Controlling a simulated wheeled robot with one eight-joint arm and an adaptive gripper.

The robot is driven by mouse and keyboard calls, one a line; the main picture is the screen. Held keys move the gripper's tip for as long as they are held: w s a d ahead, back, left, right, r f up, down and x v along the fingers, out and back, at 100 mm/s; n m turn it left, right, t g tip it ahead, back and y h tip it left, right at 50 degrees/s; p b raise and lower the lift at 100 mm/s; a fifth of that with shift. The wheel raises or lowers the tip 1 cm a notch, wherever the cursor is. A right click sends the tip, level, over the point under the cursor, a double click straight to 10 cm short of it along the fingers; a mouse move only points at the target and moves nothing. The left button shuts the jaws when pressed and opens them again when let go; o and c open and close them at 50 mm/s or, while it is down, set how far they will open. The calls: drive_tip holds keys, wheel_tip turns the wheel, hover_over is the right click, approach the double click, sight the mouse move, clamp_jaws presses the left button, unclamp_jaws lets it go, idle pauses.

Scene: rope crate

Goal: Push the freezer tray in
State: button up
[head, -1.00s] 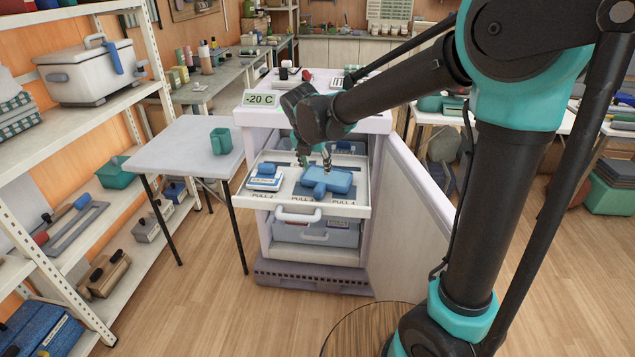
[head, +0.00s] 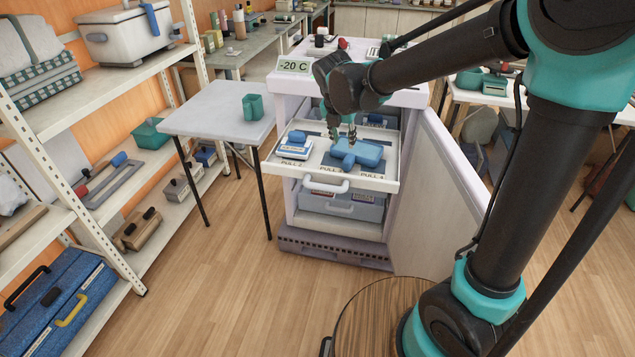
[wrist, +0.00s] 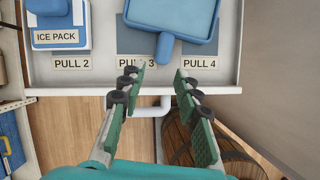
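The white freezer tray (head: 378,183) is pulled out of the freezer (head: 405,145) below its top. Its pale handle (head: 325,186) sticks out at the front; it also shows in the wrist view (wrist: 150,111). A blue pan-like thing with a short handle (head: 362,152) and a white ice pack box with a blue top (head: 296,147) lie in the tray. My gripper (head: 343,131) is over the tray. In the wrist view, its green fingers (wrist: 157,75) are apart with nothing between them, seen over the tray's front edge and handle. Contact cannot be told.
The freezer door (head: 443,195) stands open at the right. A grey side table (head: 215,113) with a green mug (head: 253,106) stands left of the freezer. A loaded shelf (head: 130,255) lines the far left.

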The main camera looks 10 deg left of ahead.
sight(325, 151)
drive_tip(key=s+a, duration=0.2)
drive_tip(key=s, duration=0.3)
drive_tip(key=s+a+n+g, duration=0.1)
drive_tip(key=s+a, duration=0.2)
drive_tip(key=s, duration=0.2)
drive_tip(key=s+a+n+y, duration=0.1)
drive_tip(key=s+a, duration=0.2)
drive_tip(key=s, duration=0.3)
drive_tip(key=shift+g, duration=0.3)
clamp_jaws()
drive_tip(key=shift+w+f, duration=0.95)
drive_tip(key=shift+f, duration=0.85)
drive_tip(key=shift+w+f, duration=0.9)
drive_tip(key=shift+f, duration=0.85)
drive_tip(key=shift+w+f, duration=0.95)
drive_tip(key=shift+f, duration=0.85)
drive_tip(key=shift+w, duration=0.1)
drive_tip(key=w, duration=2.2)
drive_tip(key=shift+w+d, duration=0.1)
drive_tip(key=shift+d, duration=0.25)
